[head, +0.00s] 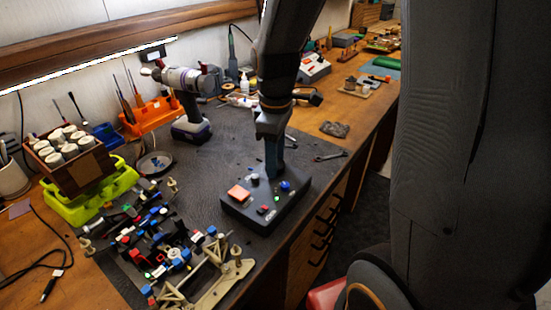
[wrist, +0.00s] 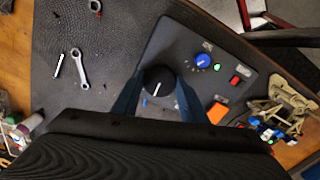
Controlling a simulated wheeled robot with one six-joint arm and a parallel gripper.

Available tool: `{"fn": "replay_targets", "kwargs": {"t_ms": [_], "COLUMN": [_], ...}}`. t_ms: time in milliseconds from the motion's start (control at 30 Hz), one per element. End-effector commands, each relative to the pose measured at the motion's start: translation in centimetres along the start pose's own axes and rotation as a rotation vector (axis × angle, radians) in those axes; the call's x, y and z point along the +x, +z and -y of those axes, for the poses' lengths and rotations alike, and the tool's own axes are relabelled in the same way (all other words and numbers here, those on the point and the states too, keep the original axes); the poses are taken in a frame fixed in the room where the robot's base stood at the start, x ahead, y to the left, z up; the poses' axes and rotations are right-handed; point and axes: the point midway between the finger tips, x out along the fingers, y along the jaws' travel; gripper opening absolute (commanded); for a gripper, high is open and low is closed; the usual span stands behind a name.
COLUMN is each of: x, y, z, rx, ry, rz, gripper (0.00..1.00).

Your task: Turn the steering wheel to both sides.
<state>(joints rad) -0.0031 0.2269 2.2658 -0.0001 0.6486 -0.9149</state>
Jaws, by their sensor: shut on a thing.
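The control box (head: 258,211) is a dark slab on the black mat near the bench's front edge. Its steering wheel is the black round knob with a white line (wrist: 159,80) in the wrist view. My gripper (wrist: 158,88) is shut on this knob, one blue finger on each side. The white line points down and slightly left in that view. In the head view my gripper (head: 272,172) comes down on the box and mostly hides the knob. The RC car (head: 165,245), with its front parts exposed, stands on the mat left of the box.
The box also bears a blue knob (wrist: 203,60), a red switch (wrist: 235,80) and an orange button (wrist: 217,112). A wrench (wrist: 79,67) lies beside it. A drill (head: 188,100) and a green tray (head: 92,190) stand farther back.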

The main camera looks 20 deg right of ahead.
Motion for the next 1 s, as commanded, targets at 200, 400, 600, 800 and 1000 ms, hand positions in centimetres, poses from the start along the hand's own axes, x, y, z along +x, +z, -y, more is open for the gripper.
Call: {"fn": "replay_targets", "kwargs": {"t_ms": [200, 400, 600, 800, 1000], "x": [-0.09, -0.17, -0.22, -0.21, -0.19], "y": [0.02, 0.02, 0.03, 0.02, -0.03], "z": [0.05, 0.07, 0.11, 0.12, 0.09], "rx": [0.036, 0.142, 0.308, 0.488, 0.647], "ry": [-0.001, -0.002, -0.002, -0.001, 0.000], "rz": [0.001, 0.001, 0.002, 0.002, 0.000], "gripper": [0.17, 0.17, 0.17, 0.17, 0.17]}}
